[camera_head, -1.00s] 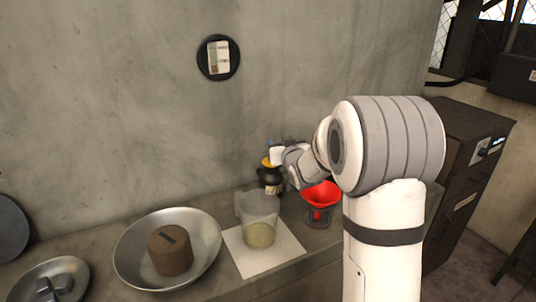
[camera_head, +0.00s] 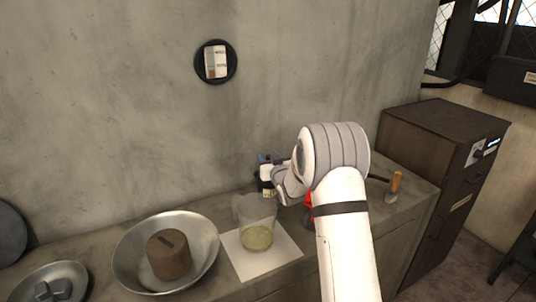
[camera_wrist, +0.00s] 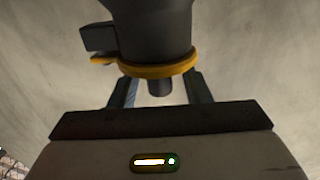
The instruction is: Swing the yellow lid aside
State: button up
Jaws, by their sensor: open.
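The yellow lid (camera_wrist: 158,69) shows in the wrist view as a yellow rim on a dark container (camera_wrist: 150,28). A yellow tab sticks out at its left, and a short dark stub shows below the rim. My gripper (camera_wrist: 162,88) is open, with one finger on each side of the stub; I cannot tell whether they touch it. In the head view, my gripper (camera_head: 268,164) is at the top of the small dark container (camera_head: 262,187) by the wall. The lid is hidden there behind the gripper.
A clear jug (camera_head: 256,232) with pale green contents stands on a white sheet (camera_head: 285,252) in front. A red funnel (camera_head: 309,207) is mostly hidden behind my arm. A wooden-handled tool (camera_head: 395,184) lies right.

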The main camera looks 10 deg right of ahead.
jog(key=shift+w+a, duration=0.1)
jog(key=shift+w, duration=0.65)
jog(key=shift+c, duration=0.3)
grip_shut()
